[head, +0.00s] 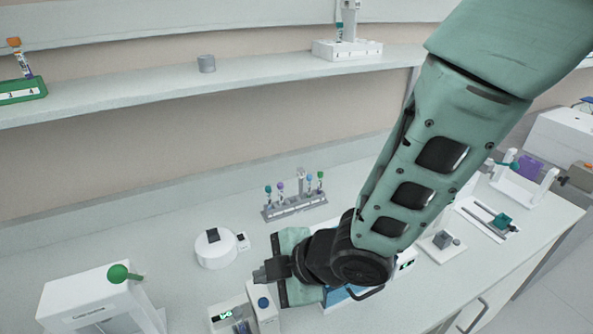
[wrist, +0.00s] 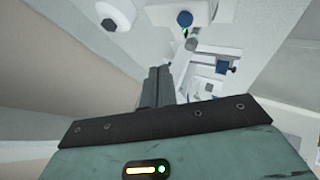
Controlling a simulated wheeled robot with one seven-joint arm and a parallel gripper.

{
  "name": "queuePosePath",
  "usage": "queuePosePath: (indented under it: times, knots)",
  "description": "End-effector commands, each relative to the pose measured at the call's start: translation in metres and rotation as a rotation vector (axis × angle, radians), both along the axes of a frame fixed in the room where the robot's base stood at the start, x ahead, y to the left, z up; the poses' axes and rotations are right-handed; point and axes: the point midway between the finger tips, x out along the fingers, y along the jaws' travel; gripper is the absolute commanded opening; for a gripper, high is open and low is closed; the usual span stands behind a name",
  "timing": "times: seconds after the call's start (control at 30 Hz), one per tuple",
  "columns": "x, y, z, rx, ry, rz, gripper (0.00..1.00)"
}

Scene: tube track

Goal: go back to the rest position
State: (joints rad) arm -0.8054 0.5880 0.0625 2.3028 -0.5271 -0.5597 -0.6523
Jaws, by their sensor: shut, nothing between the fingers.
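My gripper (head: 261,274) is at the lower middle of the head view, at the end of my green and black arm, which comes down from the upper right. It is above the bench (head: 190,292) and points left. In the wrist view my gripper's dark fingers (wrist: 157,82) lie side by side, closed together, with nothing seen between them. A white box with a blue knob (head: 264,305) stands below and close to the fingers in the head view; I cannot tell the exact gap. My arm hides part of the bench behind it.
A grey rack (head: 296,208) with several coloured-cap tubes stands behind my gripper. A round white device (head: 216,250) is to its left, a white machine with a green knob (head: 88,304) farther left. A shelf (head: 130,88) runs along the back wall. Small devices (head: 442,241) stand right of my arm.

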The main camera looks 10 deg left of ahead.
Motion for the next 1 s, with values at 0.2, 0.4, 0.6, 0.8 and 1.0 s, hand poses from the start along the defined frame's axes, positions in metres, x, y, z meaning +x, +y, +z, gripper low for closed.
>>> queuePosePath:
  times: [0.2, 0.4, 0.6, 0.8, 1.0]
  knots:
    - [0.011, -0.035, 0.004, -0.068, 0.091, -0.2, 0.0]
    - [-0.007, -0.128, 0.013, -0.22, 0.357, -0.678, 0.0]
    - [-0.067, -0.202, 0.017, -0.351, 0.614, -1.079, 0.0]
    - [-0.106, -0.231, 0.021, -0.421, 0.742, -1.265, 0.0]
    - [-0.112, -0.234, 0.023, -0.434, 0.759, -1.287, 0.0]
